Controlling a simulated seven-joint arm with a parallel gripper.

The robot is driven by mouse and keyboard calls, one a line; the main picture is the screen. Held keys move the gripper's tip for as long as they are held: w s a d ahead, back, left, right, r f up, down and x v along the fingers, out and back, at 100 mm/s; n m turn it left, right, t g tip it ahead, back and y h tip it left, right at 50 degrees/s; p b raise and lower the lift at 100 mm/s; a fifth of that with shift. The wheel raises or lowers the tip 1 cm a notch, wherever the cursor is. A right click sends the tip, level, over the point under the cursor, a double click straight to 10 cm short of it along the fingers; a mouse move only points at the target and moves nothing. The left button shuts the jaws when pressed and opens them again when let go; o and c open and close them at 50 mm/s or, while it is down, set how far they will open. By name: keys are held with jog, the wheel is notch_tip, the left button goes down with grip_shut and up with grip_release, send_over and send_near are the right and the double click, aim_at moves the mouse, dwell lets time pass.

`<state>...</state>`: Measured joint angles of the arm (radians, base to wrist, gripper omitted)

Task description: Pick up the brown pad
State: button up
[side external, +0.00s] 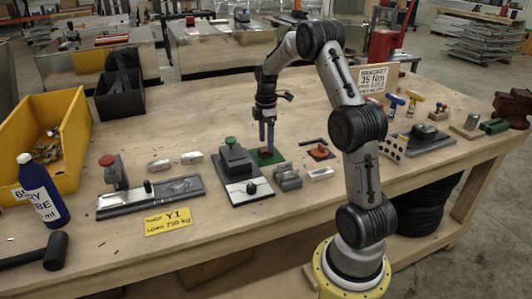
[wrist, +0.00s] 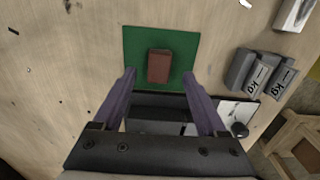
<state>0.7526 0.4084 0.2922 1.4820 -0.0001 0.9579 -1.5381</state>
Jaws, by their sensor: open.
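The brown pad (wrist: 159,67) is a small reddish-brown block on a green square mat (wrist: 135,40) in the wrist view. My gripper (wrist: 159,74) is open, with one purple-grey finger to each side of the pad and clear gaps between. The fingertips reach about level with the pad's near part in this view. In the side view my gripper (side external: 267,146) points down over the green mat (side external: 276,158). The pad is hard to make out there, largely hidden by the fingers. I cannot tell the exact height of the fingertips.
A dark block with a green knob (side external: 235,160) stands on a plate just left of my gripper. Grey weights (side external: 287,179) lie in front to the right. A red-orange piece (side external: 319,152) sits further right. A yellow bin (side external: 70,125) is far left. Bare wood lies left of the mat.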

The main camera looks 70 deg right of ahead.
aim_at(266, 149)
jog(key=shift+d+f, duration=0.1)
jog(key=shift+f, duration=1.45)
jog(key=shift+c, duration=0.2)
grip_shut()
